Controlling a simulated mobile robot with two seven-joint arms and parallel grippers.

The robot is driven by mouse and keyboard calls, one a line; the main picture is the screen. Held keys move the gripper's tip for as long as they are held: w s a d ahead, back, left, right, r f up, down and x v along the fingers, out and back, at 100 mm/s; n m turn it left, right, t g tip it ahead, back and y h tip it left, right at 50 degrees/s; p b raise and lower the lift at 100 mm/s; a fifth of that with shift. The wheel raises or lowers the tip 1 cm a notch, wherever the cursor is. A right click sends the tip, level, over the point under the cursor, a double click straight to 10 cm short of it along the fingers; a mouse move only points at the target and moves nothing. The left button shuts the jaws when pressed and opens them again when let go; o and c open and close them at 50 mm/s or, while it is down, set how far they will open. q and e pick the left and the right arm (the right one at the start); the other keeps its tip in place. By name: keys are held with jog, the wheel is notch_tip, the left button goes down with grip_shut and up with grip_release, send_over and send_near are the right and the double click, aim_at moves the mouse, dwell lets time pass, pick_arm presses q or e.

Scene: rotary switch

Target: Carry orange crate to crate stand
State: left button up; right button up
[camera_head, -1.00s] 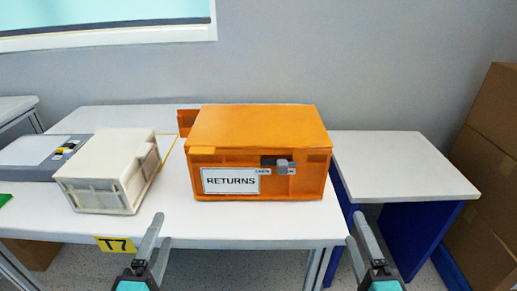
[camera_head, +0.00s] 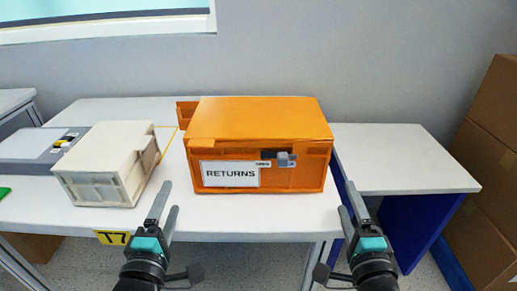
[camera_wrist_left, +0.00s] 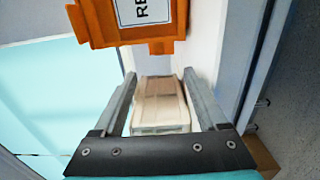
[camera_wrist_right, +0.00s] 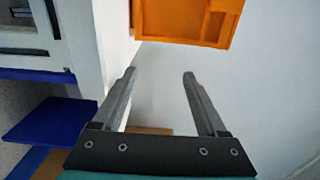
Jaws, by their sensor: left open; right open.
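The orange crate (camera_head: 262,125) stands upright on the white table (camera_head: 255,222), with a RETURNS label and a small grey latch on its front. It also shows at the top of the left wrist view (camera_wrist_left: 100,22) and the right wrist view (camera_wrist_right: 185,18). My left gripper (camera_head: 167,200) is open and empty, in front and left of the crate. My right gripper (camera_head: 352,203) is open and empty, in front and right of it. Neither touches the crate. A white-topped stand with blue sides (camera_head: 405,160), likely the crate stand, is right of the table; its top is empty.
A cream box (camera_head: 108,165) stands on the table left of the crate, near my left gripper. A grey flat case (camera_head: 28,146) lies further left. Brown cardboard boxes (camera_head: 488,160) are stacked at the far right. A wall closes off the back.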

pick_arm(q)
jog(key=w, duration=0.8)
jog(key=shift+w, duration=0.25)
pick_arm(e)
jog(key=w, duration=0.8)
jog(key=shift+w, duration=0.25)
pick_arm(q)
jog(key=shift+w+d, duration=0.1)
jog(key=shift+d, duration=0.2)
pick_arm(e)
jog(key=shift+w+a, duration=0.1)
jog(key=shift+a, duration=0.2)
pick_arm(q)
jog(key=shift+d, duration=0.45)
pick_arm(e)
jog(key=shift+a, duration=0.45)
pick_arm(q)
jog(key=shift+d, duration=0.45)
pick_arm(e)
jog(key=shift+a, duration=0.45)
